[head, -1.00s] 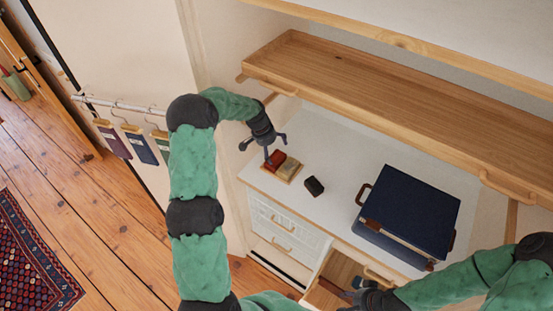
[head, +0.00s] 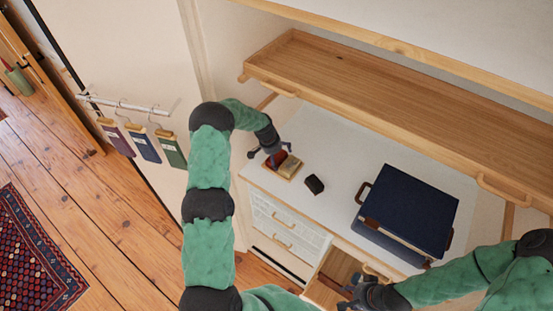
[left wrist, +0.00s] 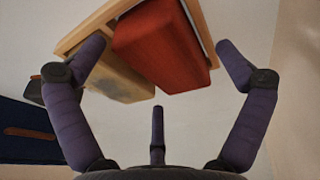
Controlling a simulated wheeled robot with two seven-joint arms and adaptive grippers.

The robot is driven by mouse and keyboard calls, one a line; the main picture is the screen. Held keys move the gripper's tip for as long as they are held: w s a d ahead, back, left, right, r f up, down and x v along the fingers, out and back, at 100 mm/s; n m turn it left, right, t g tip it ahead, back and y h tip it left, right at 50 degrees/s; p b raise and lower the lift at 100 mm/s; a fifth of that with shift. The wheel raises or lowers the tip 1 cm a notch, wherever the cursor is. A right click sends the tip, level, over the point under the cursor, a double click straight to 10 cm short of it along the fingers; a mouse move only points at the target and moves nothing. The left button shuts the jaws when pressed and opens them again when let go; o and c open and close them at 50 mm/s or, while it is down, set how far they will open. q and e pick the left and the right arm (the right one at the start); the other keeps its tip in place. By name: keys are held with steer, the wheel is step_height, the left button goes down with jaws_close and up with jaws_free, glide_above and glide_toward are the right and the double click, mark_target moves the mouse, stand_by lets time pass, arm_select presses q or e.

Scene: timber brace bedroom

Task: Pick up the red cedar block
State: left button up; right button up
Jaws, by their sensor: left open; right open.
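The red cedar block (left wrist: 160,45) lies beside a pale tan block (left wrist: 118,80) in a small wooden tray (left wrist: 88,28), seen in the left wrist view. In the head view the tray (head: 294,176) is on the white top, and my left gripper largely hides the red block. My left gripper (head: 266,159) is open over the tray's left part. In the left wrist view its fingers (left wrist: 160,48) are spread, one by the tan block and one right of the red block. I cannot tell whether they touch. My right gripper (head: 352,296) is open and empty by the open drawer.
A dark blue case (head: 410,210) stands farther right on the white top (head: 340,150). A wooden shelf (head: 390,95) runs above the back. An open drawer (head: 335,275) sticks out in front.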

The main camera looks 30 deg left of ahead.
arm_select(q)
steer(key=shift+f+b, duration=0.25)
steer(key=shift+b, duration=0.3)
stand_by(0.6)
steer(key=c, duration=1.2)
